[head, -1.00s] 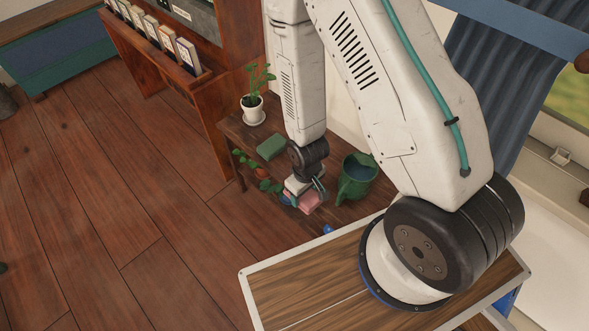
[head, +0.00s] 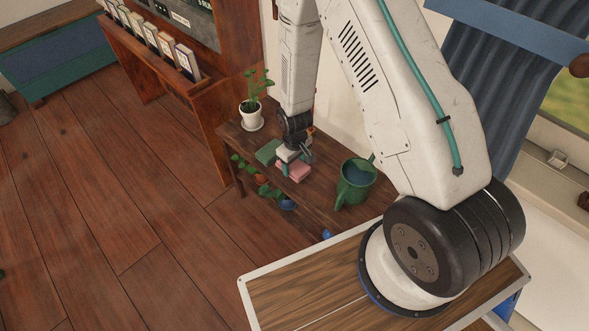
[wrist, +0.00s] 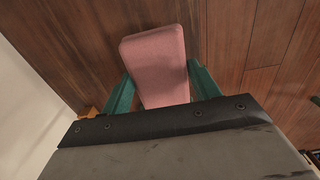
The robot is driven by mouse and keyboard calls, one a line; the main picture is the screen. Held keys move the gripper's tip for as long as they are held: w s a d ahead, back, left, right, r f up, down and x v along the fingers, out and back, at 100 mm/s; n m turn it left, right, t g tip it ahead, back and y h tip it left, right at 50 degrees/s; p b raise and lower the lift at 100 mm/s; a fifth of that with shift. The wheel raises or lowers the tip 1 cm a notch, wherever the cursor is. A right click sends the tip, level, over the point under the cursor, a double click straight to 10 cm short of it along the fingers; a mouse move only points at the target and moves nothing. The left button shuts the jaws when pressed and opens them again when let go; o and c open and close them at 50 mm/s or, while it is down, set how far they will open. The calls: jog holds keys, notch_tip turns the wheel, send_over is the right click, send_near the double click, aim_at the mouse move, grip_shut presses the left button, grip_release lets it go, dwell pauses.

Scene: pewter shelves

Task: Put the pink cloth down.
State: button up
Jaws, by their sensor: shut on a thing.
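The pink cloth (head: 294,172) is a folded, block-like piece at the end of my gripper, over the small dark wooden table in the head view. In the wrist view the pink cloth (wrist: 155,55) lies between my gripper's (wrist: 160,77) two teal fingers, which are shut on its sides. My gripper (head: 292,161) points down and partly covers the cloth in the head view. I cannot tell whether the cloth touches the tabletop.
A green folded piece (head: 267,152) lies just left of my gripper on the table (head: 322,187). A green watering can (head: 355,182) stands to the right. A potted plant (head: 251,115) stands behind to the left. Bare tabletop shows between cloth and can.

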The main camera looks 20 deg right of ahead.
aim_at(295, 165)
jog(key=shift+f, duration=1.75)
jog(key=o, duration=0.9)
jog(key=shift+f, duration=0.1)
